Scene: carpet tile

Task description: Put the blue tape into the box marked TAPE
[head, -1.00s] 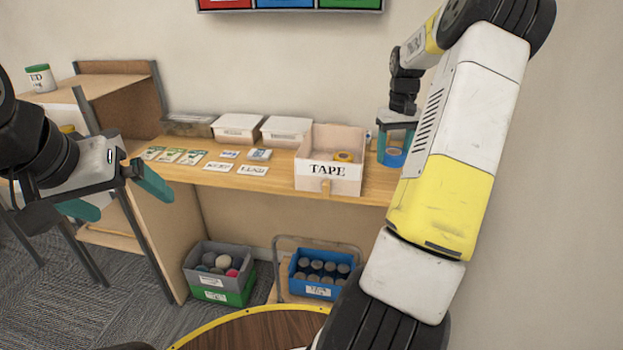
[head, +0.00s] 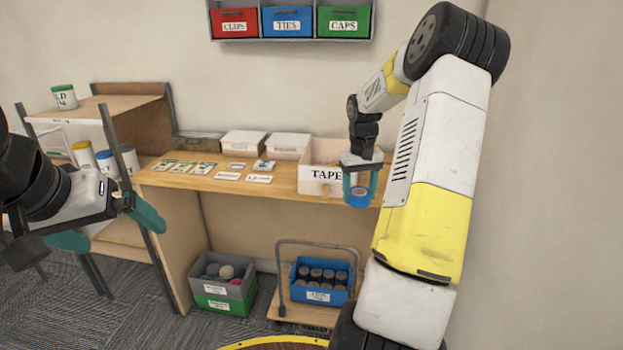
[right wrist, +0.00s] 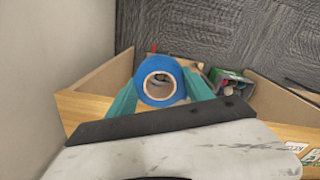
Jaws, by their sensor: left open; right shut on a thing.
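The blue tape (head: 349,201) is a roll with a tan core. My right gripper (head: 360,186) is shut on it and holds it up at the right front of the box marked TAPE (head: 314,186). The roll and fingers hide the right part of the box and the end of its label. In the right wrist view the blue tape (right wrist: 142,68) sits between the teal fingers. Whether it is over the box or before it I cannot tell. The box is an open, pale bin on the wooden table (head: 225,187). My left gripper (head: 110,228) is open and empty at the left.
Two white lidded boxes (head: 243,143) and several cards (head: 227,176) are on the table. Red, blue and green bins (head: 287,21) hang on the wall above. Bins with balls (head: 216,292) and dark cylinders (head: 319,287) stand below. A shelf with jars (head: 83,154) is at left.

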